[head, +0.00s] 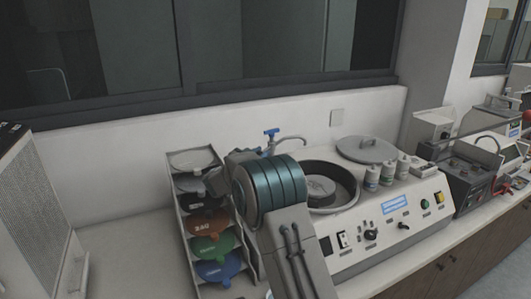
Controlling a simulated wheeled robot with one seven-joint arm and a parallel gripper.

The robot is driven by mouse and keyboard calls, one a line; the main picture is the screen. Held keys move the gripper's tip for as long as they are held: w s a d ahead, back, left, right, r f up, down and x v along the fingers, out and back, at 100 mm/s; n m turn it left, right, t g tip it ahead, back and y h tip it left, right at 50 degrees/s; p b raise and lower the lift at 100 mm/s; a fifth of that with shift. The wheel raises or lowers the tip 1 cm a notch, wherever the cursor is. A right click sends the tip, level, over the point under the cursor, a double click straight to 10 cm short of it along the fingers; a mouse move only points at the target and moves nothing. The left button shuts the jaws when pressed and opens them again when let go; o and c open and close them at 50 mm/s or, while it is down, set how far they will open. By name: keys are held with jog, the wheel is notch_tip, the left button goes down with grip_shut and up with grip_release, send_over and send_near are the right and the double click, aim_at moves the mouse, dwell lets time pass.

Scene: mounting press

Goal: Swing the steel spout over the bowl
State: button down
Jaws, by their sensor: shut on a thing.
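The steel spout (291,138) is a thin curved pipe beside a blue tap handle (271,132), at the back left of the bowl. Its free end points right, near the bowl's back rim in the picture. I cannot tell whether that end is over the bowl. The bowl (346,196) is a round, dark-walled basin with a grey disc inside, set in the white machine. My arm's teal joint and grey link stand in front of its left side. My gripper's fingers cannot be made out; they are hidden behind my arm or outside the picture.
A rack (177,225) of coloured discs stands left of my arm. A round grey lid (366,150) and several small bottles (388,172) sit behind and right of the bowl. The machine's control panel (385,228) faces front. Bare counter (120,235) lies at left.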

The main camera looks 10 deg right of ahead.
jog(key=c, duration=1.3)
grip_release()
jog(key=shift+a, duration=0.1)
jog(key=b+v, duration=0.4)
jog(key=v, duration=1)
